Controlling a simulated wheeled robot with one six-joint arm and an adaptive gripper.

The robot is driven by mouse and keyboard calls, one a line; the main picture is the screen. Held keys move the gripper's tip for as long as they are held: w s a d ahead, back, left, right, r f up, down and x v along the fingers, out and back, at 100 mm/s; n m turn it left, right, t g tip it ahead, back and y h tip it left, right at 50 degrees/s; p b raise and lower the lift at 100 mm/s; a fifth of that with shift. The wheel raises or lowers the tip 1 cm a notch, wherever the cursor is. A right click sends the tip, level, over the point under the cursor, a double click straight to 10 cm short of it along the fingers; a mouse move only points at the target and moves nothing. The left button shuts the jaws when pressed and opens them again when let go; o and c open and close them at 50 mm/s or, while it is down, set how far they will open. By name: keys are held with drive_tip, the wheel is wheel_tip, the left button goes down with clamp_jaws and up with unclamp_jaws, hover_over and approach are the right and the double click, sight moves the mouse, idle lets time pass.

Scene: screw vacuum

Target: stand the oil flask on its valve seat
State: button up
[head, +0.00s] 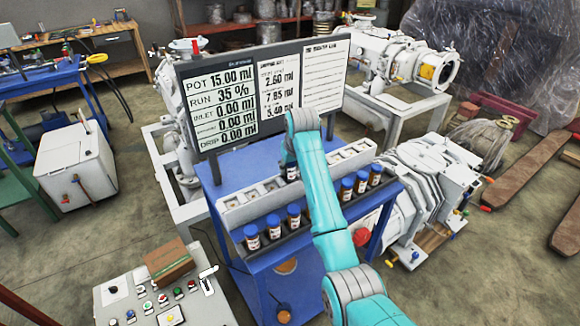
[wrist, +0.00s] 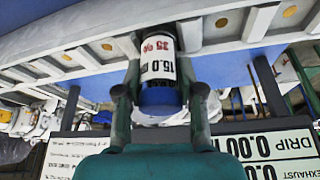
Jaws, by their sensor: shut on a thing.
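The oil flask (wrist: 158,68) is between my gripper's fingers (wrist: 160,82) in the wrist view, which looks upside down. It has a blue cap and a white label reading 15.0 and 35 %. My gripper is shut on it. In the head view a small part of the flask (head: 292,173) shows beside my turquoise arm, which hides most of the gripper. The flask is at the row of valve seats (head: 251,195), a pale rail with square bays and round discs. Whether its base touches a seat is hidden.
A control panel (head: 165,300) with a cardboard box (head: 169,262) stands at front left.

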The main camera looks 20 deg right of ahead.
drive_tip(key=shift+f, duration=0.15)
drive_tip(key=o, duration=1.2)
drive_tip(key=v, duration=1.2)
